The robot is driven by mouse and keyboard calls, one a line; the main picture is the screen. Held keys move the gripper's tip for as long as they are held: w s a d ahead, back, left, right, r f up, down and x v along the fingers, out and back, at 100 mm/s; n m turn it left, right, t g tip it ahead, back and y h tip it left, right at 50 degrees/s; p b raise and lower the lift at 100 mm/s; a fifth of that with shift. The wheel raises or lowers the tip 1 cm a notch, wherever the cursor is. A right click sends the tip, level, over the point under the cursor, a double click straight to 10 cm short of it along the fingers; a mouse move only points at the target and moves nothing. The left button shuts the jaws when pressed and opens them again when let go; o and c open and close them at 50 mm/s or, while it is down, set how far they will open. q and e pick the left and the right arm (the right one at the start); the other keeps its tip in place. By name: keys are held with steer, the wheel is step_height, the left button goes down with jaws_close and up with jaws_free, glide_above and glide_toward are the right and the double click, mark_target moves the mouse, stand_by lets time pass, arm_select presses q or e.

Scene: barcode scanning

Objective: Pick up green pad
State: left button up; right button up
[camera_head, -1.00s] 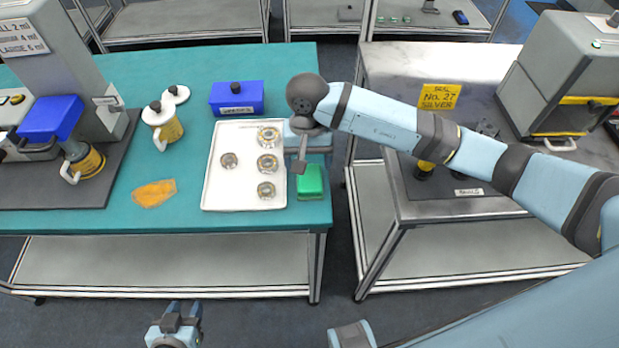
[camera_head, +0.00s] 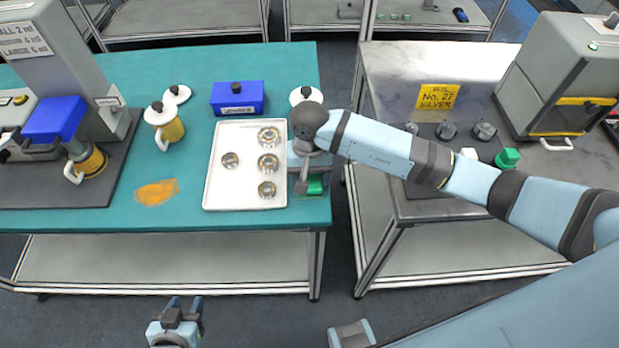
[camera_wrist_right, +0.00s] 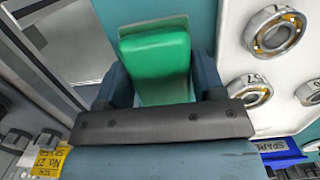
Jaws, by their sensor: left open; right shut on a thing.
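The green pad (camera_head: 315,186) lies at the right front edge of the teal table, just right of the white tray, mostly hidden under my right gripper in the head view. In the right wrist view the green pad (camera_wrist_right: 158,62) sits between the two fingers of my right gripper (camera_wrist_right: 160,88), which is shut on it. In the head view my right gripper (camera_head: 308,178) is over the pad, and the wrist hides its fingers. My left gripper (camera_head: 175,310) is open and empty at the bottom, in front of the table and apart from it.
The white tray (camera_head: 217,190) with several metal rings is close beside the pad. A blue box (camera_head: 238,98), a white-and-yellow jug (camera_head: 163,122) and an orange patch (camera_head: 156,192) are on the teal table. A steel table (camera_head: 385,75) stands to the right, across a gap.

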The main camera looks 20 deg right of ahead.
mark_target(309, 177)
steer(key=shift+r, duration=0.1)
step_height(309, 177, up, 20)
steer(key=b, duration=0.2)
stand_by(0.3)
